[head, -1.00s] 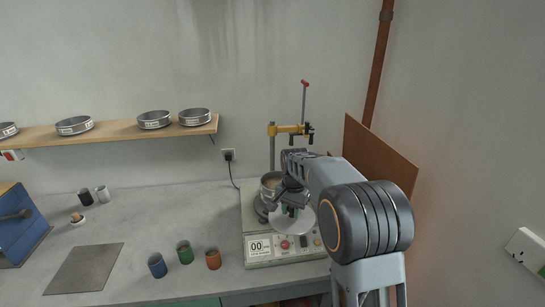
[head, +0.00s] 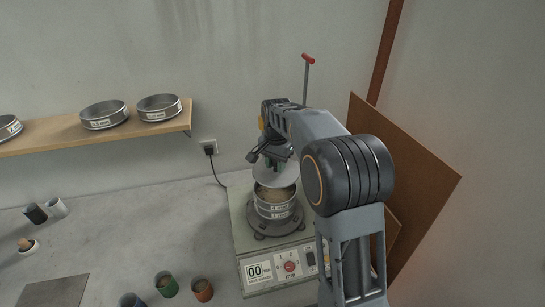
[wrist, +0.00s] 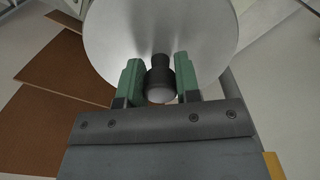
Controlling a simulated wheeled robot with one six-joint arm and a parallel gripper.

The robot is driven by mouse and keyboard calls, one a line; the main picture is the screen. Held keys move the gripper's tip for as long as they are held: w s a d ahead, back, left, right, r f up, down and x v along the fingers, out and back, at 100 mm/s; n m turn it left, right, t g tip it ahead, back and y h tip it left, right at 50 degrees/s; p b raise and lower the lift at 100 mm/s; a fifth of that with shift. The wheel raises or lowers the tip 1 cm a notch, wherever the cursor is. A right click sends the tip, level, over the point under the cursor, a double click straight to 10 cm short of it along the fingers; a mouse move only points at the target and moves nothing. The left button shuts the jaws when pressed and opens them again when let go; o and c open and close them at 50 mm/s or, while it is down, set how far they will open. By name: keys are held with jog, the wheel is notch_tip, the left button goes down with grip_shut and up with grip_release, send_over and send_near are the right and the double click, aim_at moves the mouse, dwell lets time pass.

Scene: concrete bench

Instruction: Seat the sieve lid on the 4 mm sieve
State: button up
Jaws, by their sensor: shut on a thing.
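The sieve lid (head: 281,176) is a round metal disc with a dark knob (wrist: 160,78). My gripper (wrist: 159,82) has its green fingers on both sides of the knob and is shut on it; the gripper also shows in the head view (head: 275,157). The lid is held tilted above the back of the sieve stack. The top sieve (head: 275,197), a metal ring with brown grains inside, sits on the shaker. Its label is too small to read. The lid hides the back of its rim, and I cannot tell if they touch.
The shaker (head: 240,256) has a "00" display and a red button. A post with a red handle (head: 307,60) rises behind my arm. Brown boards (head: 405,180) lean at the right. Sieves (head: 104,115) stand on the shelf. Small cups (head: 166,284) stand front left.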

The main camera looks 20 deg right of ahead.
aim_at(275, 170)
jog(key=shift+a+f+b, duration=0.15)
jog(key=shift+f+b, duration=0.25)
jog(key=shift+f, duration=0.05)
jog(key=shift+f+b, duration=1.45)
jog(key=shift+f, duration=0.25)
jog(key=shift+f+b, duration=0.3)
jog(key=shift+f, duration=0.25)
jog(key=shift+s+f, duration=0.1)
jog(key=shift+f, duration=0.55)
jog(key=o, duration=1.1)
jog(key=shift+b, duration=0.3)
notch_tip(275, 170, up, 14)
jog(key=shift+f, duration=0.1)
